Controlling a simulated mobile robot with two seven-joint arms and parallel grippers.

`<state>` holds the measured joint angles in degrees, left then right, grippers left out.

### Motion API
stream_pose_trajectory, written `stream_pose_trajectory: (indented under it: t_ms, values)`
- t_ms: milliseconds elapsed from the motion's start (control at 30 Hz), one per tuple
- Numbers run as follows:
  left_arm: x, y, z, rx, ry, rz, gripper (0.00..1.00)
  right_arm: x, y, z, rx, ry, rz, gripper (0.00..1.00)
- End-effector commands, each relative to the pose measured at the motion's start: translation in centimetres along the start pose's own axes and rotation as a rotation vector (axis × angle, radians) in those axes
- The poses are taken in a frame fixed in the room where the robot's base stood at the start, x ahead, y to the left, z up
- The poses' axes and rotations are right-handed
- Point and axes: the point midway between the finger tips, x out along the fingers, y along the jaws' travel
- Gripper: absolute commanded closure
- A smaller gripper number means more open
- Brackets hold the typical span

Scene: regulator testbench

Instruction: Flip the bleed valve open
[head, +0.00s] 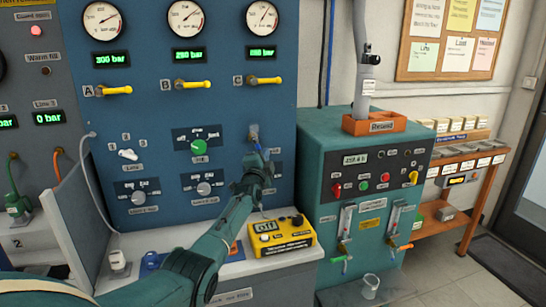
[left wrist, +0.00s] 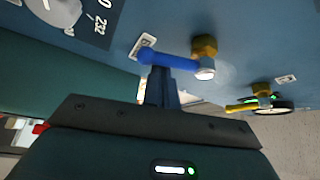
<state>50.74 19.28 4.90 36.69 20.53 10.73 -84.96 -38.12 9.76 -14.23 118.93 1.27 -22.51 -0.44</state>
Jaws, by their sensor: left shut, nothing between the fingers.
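A valve with a blue lever (left wrist: 168,57) and a brass body (left wrist: 204,46) sits on the blue panel in the left wrist view. It appears to be the bleed valve, but its small label is not legible. The lever lies roughly along the panel, to the left of the body. My left gripper (left wrist: 160,72) is shut and empty, its fingertips right at the lever; I cannot tell whether they touch. In the head view my left gripper (head: 257,149) reaches the lower right of the panel and mostly hides the valve. My right gripper is not in view.
Valves A (head: 113,90), B (head: 193,85) and C (head: 265,80) with yellow levers line the panel above, under gauges. A green knob (head: 199,147) is left of my gripper. A yellow meter (head: 282,238) stands on the bench below. A teal cabinet (head: 318,190) stands to the right.

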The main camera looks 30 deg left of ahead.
Motion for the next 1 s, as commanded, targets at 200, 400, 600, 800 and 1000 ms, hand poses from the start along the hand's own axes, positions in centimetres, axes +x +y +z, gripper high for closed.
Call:
stream_pose_trajectory:
  t_ms: [200, 400, 600, 800, 1000]
  values:
    - [0.0, -0.2, 1.4, 0.001, -0.001, -0.001, 1.00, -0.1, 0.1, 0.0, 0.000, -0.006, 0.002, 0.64]
    - [-0.2, -0.2, 1.9, -0.001, -0.001, -0.001, 1.00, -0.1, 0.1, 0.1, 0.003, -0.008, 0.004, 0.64]
    - [-0.3, -0.3, 2.2, -0.002, -0.001, -0.002, 1.00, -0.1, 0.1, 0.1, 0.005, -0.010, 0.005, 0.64]
    - [-0.3, -0.3, 2.3, -0.002, -0.001, -0.003, 1.00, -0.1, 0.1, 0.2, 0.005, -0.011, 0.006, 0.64]
    - [-0.3, -0.3, 2.3, -0.002, -0.001, -0.003, 1.00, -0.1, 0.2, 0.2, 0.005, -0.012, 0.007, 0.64]
